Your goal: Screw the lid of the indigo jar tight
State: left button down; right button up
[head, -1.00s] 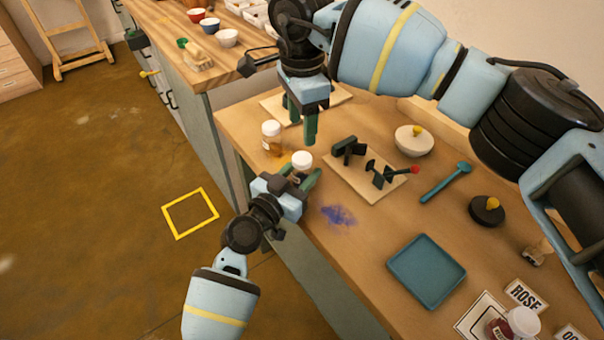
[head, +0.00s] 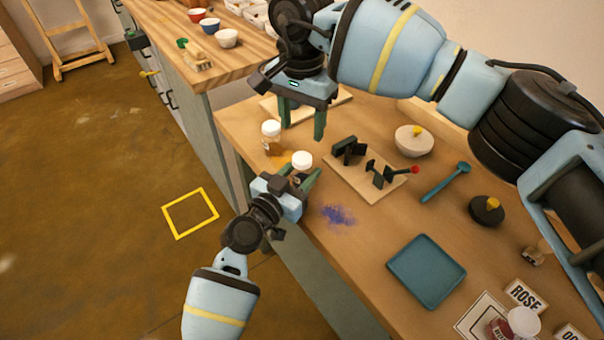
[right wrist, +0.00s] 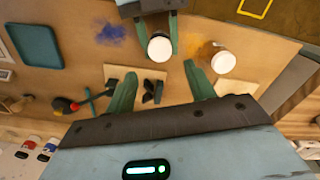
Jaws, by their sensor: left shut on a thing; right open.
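A jar with a white lid (head: 301,160) stands upright between the fingers of my left gripper (head: 303,180), which is shut on it at the table's left edge. The lid also shows from above in the right wrist view (right wrist: 160,47). The jar's label and contents are mostly hidden by the fingers, so I cannot read its colour. The lid appears seated on the jar; how tight it is cannot be told. My right gripper (head: 301,128) is open and empty above and behind the jar. In the right wrist view its fingers (right wrist: 160,70) are spread, apart from the lid.
Another white-lidded jar (head: 271,138) with orange contents stands close behind, beside orange powder. A blue-violet powder patch (head: 339,215) lies to the right. A board with black fixtures (head: 364,178), a bowl (head: 413,140) and a teal tray (head: 426,272) occupy the table.

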aim_at(302, 157)
jog(key=shift+f, duration=3.95)
